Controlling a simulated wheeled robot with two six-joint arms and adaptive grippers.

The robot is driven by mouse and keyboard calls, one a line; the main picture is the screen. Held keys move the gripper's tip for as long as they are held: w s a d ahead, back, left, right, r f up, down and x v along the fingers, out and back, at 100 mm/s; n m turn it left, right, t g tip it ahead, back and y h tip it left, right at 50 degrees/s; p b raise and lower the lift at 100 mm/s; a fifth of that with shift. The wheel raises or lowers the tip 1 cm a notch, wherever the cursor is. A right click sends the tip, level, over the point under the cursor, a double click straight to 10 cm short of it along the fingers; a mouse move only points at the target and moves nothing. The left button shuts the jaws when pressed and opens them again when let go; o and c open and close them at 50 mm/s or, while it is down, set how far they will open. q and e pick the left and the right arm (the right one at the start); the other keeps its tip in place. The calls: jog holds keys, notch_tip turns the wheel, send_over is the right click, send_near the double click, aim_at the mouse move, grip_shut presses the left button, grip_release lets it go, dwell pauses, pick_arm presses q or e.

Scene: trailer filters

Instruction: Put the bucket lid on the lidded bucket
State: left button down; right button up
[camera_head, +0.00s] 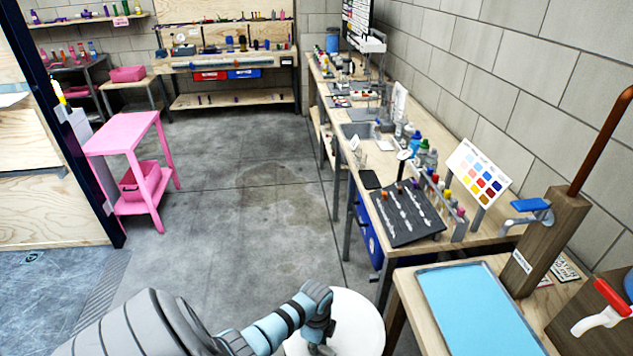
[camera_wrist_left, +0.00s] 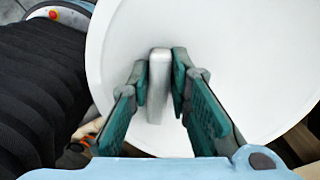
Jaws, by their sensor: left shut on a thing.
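The bucket lid (camera_head: 357,322) is a round white disc at the bottom centre of the head view. In the left wrist view the lid (camera_wrist_left: 255,60) fills most of the picture, with a raised grey-white handle (camera_wrist_left: 158,75) at its middle. My left gripper (camera_wrist_left: 163,85) has its green-padded fingers shut on this handle, one on each side. In the head view my left gripper (camera_head: 322,345) comes down on the lid from the left. I cannot make out a bucket in either view; the lid hides what lies under it. My right gripper is in neither view.
A wooden bench with a blue mat (camera_head: 478,308) stands close to the right of the lid. Behind it a long workbench (camera_head: 375,158) runs along the wall. A pink table (camera_head: 125,135) stands at the left. The concrete floor (camera_head: 240,190) between them is clear.

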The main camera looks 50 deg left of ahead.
pick_arm(q)
jog(key=shift+w+d+f, duration=0.15)
dwell(0.6)
jog(key=c, duration=1)
grip_release()
jog(key=shift+o, duration=0.2)
notch_tip(320, 180, up, 2)
jog(key=p, duration=0.2)
jog(key=shift+r+p, duration=0.25)
jog(key=shift+p, duration=0.15)
jog(key=shift+r, duration=2.25)
